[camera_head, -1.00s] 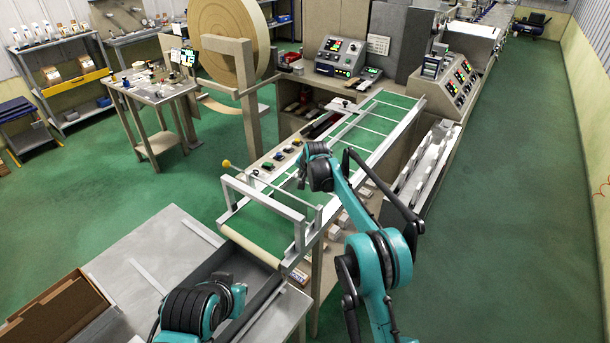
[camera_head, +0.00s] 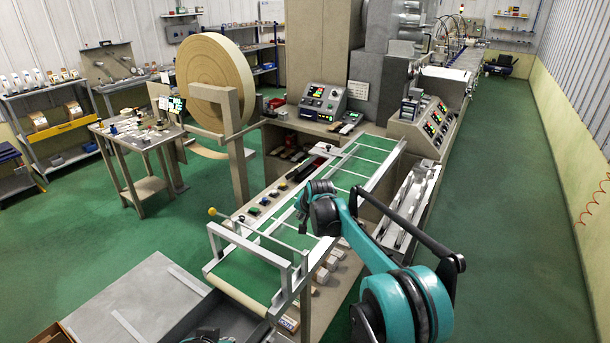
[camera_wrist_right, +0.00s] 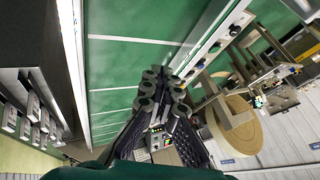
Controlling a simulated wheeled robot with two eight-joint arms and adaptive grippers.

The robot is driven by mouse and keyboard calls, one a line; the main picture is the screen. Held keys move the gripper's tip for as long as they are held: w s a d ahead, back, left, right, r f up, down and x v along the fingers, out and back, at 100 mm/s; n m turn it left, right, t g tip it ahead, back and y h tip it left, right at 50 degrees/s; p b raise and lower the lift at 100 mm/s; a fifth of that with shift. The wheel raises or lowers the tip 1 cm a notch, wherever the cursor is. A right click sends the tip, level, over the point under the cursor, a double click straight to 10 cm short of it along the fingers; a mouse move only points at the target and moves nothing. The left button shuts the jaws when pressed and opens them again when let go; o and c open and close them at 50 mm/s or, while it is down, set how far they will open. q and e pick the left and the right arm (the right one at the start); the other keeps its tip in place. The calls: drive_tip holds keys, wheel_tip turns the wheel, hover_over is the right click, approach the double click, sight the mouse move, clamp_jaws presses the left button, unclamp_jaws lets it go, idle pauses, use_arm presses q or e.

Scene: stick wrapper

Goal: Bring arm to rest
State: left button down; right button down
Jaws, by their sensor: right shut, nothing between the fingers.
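My right arm, teal and black, reaches in from the lower right in the head view. Only a small dark part of my left arm shows at the bottom edge of the head view; the left gripper is out of view.
A metal frame with a yellow knob (camera_head: 212,211) stands over the belt's near end. A big tan roll (camera_head: 215,85) and a small work table (camera_head: 140,140) stand to the left. Control boxes (camera_head: 322,103) stand behind. The green floor at right is clear.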

drive_tip(key=s+d+r+n+b, duration=0.1)
drive_tip(key=s+d+r, duration=0.25)
drive_tip(key=s, duration=0.35)
drive_tip(key=s+d+r+h+b, duration=0.1)
drive_tip(key=s+d+r, duration=0.1)
drive_tip(key=s+d, duration=0.35)
drive_tip(key=s+d+r+n+b, duration=0.1)
drive_tip(key=s+d+r, duration=0.25)
drive_tip(key=s, duration=0.35)
drive_tip(key=s+d+f+n, duration=0.1)
drive_tip(key=s+d+f, duration=0.2)
drive_tip(key=s, duration=0.5)
drive_tip(key=s+d+f+n+h+b, duration=0.1)
drive_tip(key=s+d+f, duration=0.2)
drive_tip(key=s, duration=0.6)
drive_tip(key=s+d+f+b, duration=0.1)
drive_tip(key=s+d+f, duration=0.2)
drive_tip(key=s, duration=0.6)
wheel_tip(320, 180, down, 3)
drive_tip(key=shift+d+r+n+h, duration=0.2)
drive_tip(key=shift+n+h, duration=0.1)
drive_tip(key=shift+n, duration=0.1)
drive_tip(key=shift+s, duration=0.1)
